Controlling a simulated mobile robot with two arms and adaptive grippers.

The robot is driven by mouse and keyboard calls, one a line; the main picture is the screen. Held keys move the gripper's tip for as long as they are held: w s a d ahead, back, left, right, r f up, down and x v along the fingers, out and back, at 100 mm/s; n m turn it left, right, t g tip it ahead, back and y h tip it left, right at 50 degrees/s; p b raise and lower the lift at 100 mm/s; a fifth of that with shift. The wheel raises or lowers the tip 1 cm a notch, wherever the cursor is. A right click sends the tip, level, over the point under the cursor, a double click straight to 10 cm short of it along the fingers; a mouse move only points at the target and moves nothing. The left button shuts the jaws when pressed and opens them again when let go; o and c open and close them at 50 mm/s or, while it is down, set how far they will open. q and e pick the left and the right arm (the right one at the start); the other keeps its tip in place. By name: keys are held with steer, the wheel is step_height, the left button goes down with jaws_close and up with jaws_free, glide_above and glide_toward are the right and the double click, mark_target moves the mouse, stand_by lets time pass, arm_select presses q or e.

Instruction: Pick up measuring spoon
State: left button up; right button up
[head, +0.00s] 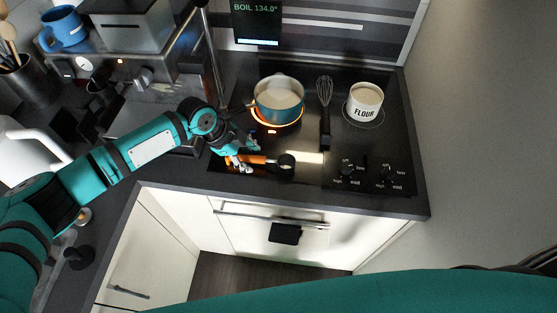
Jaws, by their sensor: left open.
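The measuring spoon (286,163) lies on the dark cooktop near its front edge. Its round dark bowl points right and its orange handle points left. My left gripper (240,163) is open at the handle's left end, low over the cooktop. The fingers partly cover that end of the handle, and I cannot tell whether they touch it. My right gripper is not in view.
A blue pot (279,103) stands on a glowing burner behind the spoon. A whisk (325,110) and a white flour canister (365,104) are to its right. Control knobs (347,170) sit at the front right. A metal coffee machine (126,28) is at the back left.

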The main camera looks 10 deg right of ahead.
arm_select(q)
steer(key=shift+f, duration=0.15)
steer(key=shift+f, duration=0.2)
stand_by(0.3)
jaws_close()
